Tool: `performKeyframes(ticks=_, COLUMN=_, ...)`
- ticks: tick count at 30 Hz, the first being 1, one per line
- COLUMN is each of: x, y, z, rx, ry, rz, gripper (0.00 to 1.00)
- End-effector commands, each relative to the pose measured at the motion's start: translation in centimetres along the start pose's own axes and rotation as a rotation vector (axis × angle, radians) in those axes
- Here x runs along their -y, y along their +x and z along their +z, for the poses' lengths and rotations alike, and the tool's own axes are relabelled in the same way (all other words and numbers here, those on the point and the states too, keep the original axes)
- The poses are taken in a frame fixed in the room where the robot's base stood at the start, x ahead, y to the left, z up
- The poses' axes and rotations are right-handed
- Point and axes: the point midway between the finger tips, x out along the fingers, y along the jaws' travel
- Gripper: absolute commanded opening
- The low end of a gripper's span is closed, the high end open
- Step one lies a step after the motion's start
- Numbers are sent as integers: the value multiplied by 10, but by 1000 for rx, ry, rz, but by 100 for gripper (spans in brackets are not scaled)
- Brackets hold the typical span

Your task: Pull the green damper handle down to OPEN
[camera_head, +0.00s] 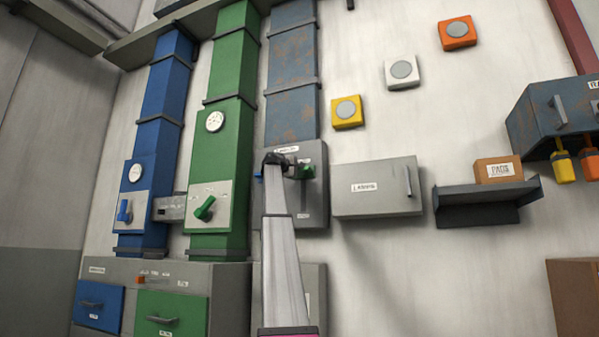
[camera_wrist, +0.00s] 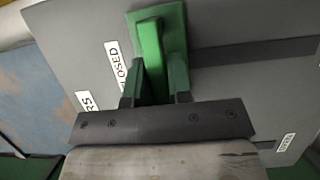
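A grey damper panel (camera_head: 314,207) hangs on the wall below the rusty duct. In the wrist view the green handle (camera_wrist: 152,50) stands on a green plate beside a label reading CLOSED. My two fingers, seen in the wrist view (camera_wrist: 156,85), lie one on each side of the handle and appear to touch it. The far fingertip contact is partly hidden.
A green duct (camera_head: 235,60) with its own green lever (camera_head: 205,208) and a blue duct (camera_head: 164,90) stand to the left. A grey wall box (camera_head: 375,200) is close on the right, then a shelf (camera_head: 480,208) with a cardboard box (camera_head: 498,170). Drawers (camera_head: 170,315) are below left.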

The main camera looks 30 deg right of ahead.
Motion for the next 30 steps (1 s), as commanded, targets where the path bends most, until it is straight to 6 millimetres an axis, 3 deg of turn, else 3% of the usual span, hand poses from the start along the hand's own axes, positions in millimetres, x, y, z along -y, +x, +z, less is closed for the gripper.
performKeyframes(ticks=7, x=1, y=0, z=0, rx=0, ry=0, rz=0, gripper=0)
performKeyframes(ticks=11, x=12, y=-1, z=1, rx=0, ry=-1, rz=-1, gripper=0)
performKeyframes(ticks=24, x=111, y=-2, z=2, rx=0, ry=-2, rz=-2, gripper=0)
performKeyframes(ticks=30, x=142, y=-2, z=1, rx=0, ry=-1, rz=-1, gripper=0)
